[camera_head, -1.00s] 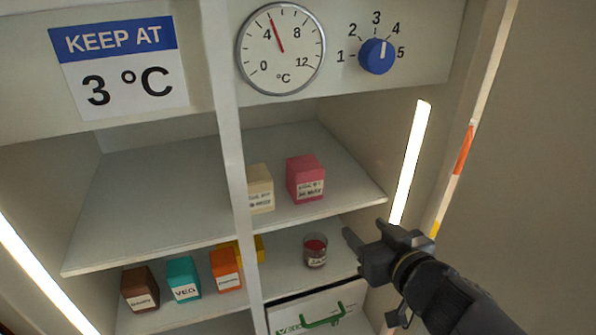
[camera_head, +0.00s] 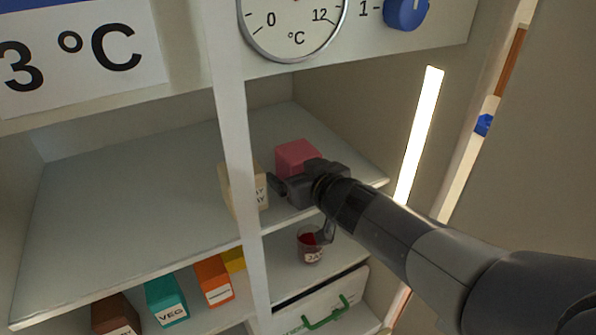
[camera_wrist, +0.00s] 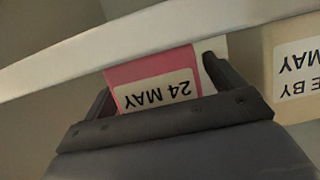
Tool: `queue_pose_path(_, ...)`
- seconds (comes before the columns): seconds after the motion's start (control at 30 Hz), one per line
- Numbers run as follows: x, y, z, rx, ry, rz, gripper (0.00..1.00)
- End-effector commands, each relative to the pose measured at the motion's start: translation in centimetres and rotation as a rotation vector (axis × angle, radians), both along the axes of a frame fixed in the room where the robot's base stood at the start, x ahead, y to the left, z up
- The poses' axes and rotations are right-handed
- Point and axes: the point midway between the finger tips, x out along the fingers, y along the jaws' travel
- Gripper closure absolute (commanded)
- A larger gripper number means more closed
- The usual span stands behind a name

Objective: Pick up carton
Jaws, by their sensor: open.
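A pink carton (camera_head: 297,155) stands on the upper right shelf, partly hidden behind my gripper. In the wrist view the pink carton (camera_wrist: 150,72) shows upside down, with a pale label reading "24 MAY". My gripper (camera_head: 297,188) is open in front of it. In the wrist view my gripper's (camera_wrist: 158,82) two fingers show on either side of the carton's face; I cannot tell whether they touch it. A cream carton (camera_head: 240,192) stands to the left of the pink one, partly behind the upright. It also shows in the wrist view (camera_wrist: 278,45), outside the fingers.
A white upright (camera_head: 236,150) divides the shelves, close to the cream carton. Below stand a red jar (camera_head: 309,245), a white drawer with a green handle (camera_head: 325,313), and teal (camera_head: 166,302), orange (camera_head: 213,281) and brown (camera_head: 115,315) boxes. The upper left shelf (camera_head: 130,205) is empty.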

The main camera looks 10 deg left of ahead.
Motion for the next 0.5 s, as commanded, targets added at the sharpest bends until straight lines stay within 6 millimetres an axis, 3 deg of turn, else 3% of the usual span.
queue_pose_path(0.2,0.06,0.06,0.04,-0.001,-0.001,0.0,0.11)
queue_pose_path(0.5,0.05,0.05,0.04,0.0,-0.001,0.0,0.35)
